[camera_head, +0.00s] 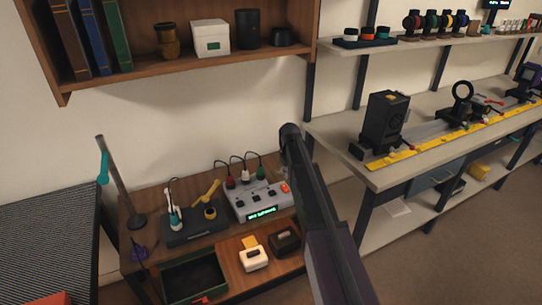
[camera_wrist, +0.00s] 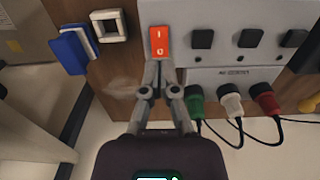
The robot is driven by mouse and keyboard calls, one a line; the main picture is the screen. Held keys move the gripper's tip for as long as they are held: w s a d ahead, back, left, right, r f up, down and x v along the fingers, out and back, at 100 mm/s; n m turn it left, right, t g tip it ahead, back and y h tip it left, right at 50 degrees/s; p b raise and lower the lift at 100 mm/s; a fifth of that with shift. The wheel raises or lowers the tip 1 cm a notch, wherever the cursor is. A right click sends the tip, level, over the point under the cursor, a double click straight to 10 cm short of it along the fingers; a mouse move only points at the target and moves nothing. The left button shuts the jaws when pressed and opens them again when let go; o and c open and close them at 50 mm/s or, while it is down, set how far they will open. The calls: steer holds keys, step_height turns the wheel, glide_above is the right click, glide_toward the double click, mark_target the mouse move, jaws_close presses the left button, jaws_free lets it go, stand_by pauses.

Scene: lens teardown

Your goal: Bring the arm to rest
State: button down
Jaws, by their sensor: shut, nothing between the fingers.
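In the wrist view my gripper (camera_wrist: 160,66) is shut and empty. Its fingertips lie at the near edge of a red rocker switch (camera_wrist: 159,41) on a grey power box (camera_wrist: 208,18); I cannot tell whether they touch it. In the head view my dark arm rises from the bottom edge past the right side of the power box (camera_head: 249,202), and my gripper is not visible there. The red switch (camera_head: 285,187) shows just left of the arm. The box's display is lit green in the head view.
Green, white and red plugs (camera_wrist: 231,105) with black cables stand close beside my gripper. A blue block (camera_wrist: 68,52) and a white frame (camera_wrist: 108,25) lie left of the switch. A shelf (camera_head: 190,65) hangs above the bench, and a long workbench (camera_head: 385,178) stands right of my arm.

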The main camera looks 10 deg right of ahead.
steer(key=s+a+m, duration=0.1)
steer(key=s+m, duration=0.3)
steer(key=s, duration=2.5)
step_height(320, 180, up, 12)
steer(key=p, duration=1.2)
steer(key=shift+w+r, duration=0.15)
